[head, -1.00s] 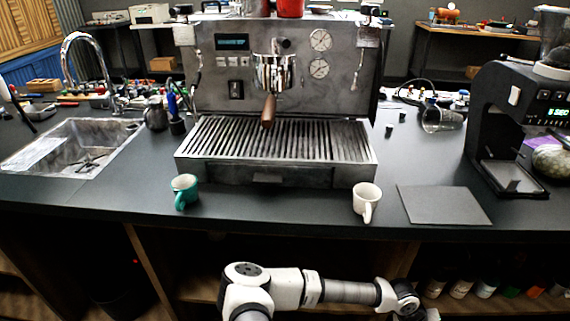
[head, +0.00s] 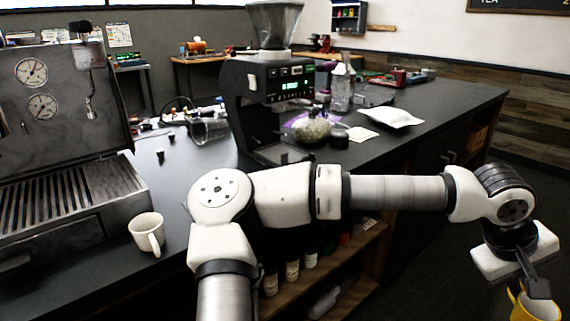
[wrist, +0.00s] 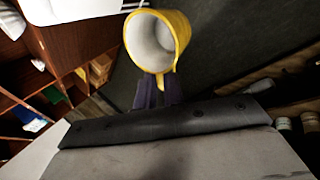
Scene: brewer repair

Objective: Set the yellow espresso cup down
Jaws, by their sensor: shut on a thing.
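The yellow espresso cup (head: 524,311) is at the bottom right corner of the head view, cut off by the frame edge. In the wrist view the cup (wrist: 180,32) shows its pale, empty-looking inside and yellow outer wall. My gripper (head: 533,284) is shut on the cup; its dark fingers (wrist: 158,93) meet the cup's near side in the wrist view. The cup is held in the air over the dark floor, to the right of the counter.
A white cup (head: 147,233) stands on the counter by the espresso machine (head: 60,130). A black grinder (head: 262,105) stands behind my arm. Open shelves (head: 335,272) with bottles are below the counter.

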